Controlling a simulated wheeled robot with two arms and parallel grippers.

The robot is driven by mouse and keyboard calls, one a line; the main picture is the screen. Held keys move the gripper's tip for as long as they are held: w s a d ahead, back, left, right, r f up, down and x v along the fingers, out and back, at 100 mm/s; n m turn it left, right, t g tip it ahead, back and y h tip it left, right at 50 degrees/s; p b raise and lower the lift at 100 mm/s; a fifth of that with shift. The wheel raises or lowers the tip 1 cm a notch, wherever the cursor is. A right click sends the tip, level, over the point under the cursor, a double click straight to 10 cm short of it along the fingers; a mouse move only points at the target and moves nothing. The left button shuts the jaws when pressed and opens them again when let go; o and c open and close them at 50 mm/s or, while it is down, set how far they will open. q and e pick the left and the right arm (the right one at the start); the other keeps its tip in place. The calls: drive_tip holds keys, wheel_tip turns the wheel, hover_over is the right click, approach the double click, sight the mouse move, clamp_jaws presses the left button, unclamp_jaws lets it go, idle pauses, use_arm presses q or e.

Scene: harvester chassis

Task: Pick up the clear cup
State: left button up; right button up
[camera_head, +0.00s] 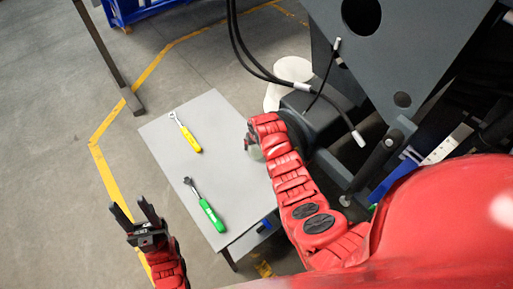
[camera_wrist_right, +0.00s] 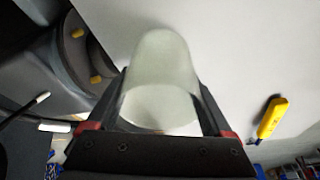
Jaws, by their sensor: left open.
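The clear cup (camera_wrist_right: 160,75) is a pale, see-through cylinder in the middle of the right wrist view. My right gripper (camera_wrist_right: 162,105) has one dark finger along each side of it, and both fingers appear to press against the cup's wall. In the head view, my red right arm hides most of this gripper (camera_head: 249,141), and only a pale bit of the cup (camera_head: 255,153) shows beside it. I cannot tell whether the cup touches the table. My left gripper (camera_head: 135,215) is open and empty, left of the table's front part.
The grey table (camera_head: 160,165) carries a yellow-handled tool (camera_head: 187,135) and a green-handled tool (camera_head: 207,208). The dark harvester chassis (camera_head: 400,50) with hanging black cables (camera_head: 245,50) stands close on the right. The table's middle is clear.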

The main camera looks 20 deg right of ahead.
drive_tip(key=c, duration=0.5)
drive_tip(key=shift+r, duration=0.15)
drive_tip(key=shift+c, duration=0.2)
